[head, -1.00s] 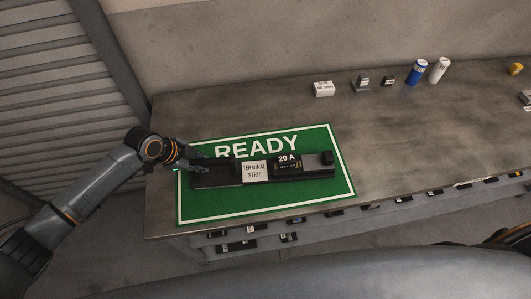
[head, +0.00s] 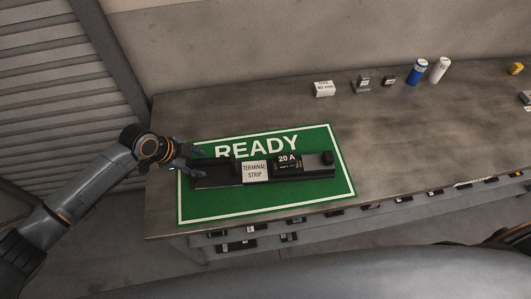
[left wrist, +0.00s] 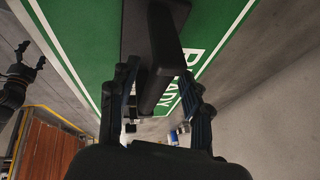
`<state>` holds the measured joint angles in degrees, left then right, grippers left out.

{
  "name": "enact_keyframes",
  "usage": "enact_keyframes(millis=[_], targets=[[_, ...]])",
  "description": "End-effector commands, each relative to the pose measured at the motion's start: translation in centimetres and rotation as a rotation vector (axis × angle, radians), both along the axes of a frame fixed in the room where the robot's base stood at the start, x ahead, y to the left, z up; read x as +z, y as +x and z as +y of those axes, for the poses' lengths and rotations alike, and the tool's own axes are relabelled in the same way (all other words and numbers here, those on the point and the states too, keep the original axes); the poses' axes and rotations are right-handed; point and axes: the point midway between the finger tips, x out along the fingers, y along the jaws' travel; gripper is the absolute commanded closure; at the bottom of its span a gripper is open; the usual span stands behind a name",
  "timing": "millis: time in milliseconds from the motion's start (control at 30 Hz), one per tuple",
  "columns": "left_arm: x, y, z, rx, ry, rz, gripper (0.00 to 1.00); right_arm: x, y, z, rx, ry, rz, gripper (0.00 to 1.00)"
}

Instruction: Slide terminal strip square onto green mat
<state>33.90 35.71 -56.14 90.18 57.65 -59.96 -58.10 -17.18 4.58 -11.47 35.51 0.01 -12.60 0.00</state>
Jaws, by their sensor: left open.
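The terminal strip (head: 215,176) is a long black bar with a white label and a "20 A" part. It lies flat on the green READY mat (head: 260,205), wholly inside its border and roughly parallel to its long edges. My left gripper (head: 196,158) is open at the strip's left end, near its far corner. In the left wrist view, the open fingers of this gripper (left wrist: 158,74) show with the strip (left wrist: 165,45) beyond and partly between them; contact cannot be told. My right gripper (left wrist: 32,52) shows in the left wrist view, apart from the mat, its fingers spread.
A white box (head: 324,89), small grey parts (head: 361,84), a blue can (head: 419,72) and a white can (head: 439,70) stand along the back of the table (head: 400,130). Small labelled parts (head: 237,246) lie on a lower shelf. The table right of the mat is clear.

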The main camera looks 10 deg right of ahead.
Motion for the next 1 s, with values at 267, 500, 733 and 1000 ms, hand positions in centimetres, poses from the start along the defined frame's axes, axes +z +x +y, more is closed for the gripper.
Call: enact_keyframes(millis=[267,500,733,1000], targets=[[5.3,-1.1,2.6,0.002,0.003,-0.002,0.51,0.0,0.0,0.0,0.000,0.000,0.000,0.25],[8.5,-2.0,4.1,0.002,0.002,0.002,0.51,0.0,0.0,0.0,0.000,0.000,0.000,0.25],[9.4,-2.2,4.5,0.002,0.003,0.002,0.51,0.0,0.0,0.0,0.000,0.000,0.000,0.25],[8.0,-4.6,1.7,0.032,-0.026,0.027,0.51,0.0,0.0,0.0,0.000,0.000,0.000,0.25]])
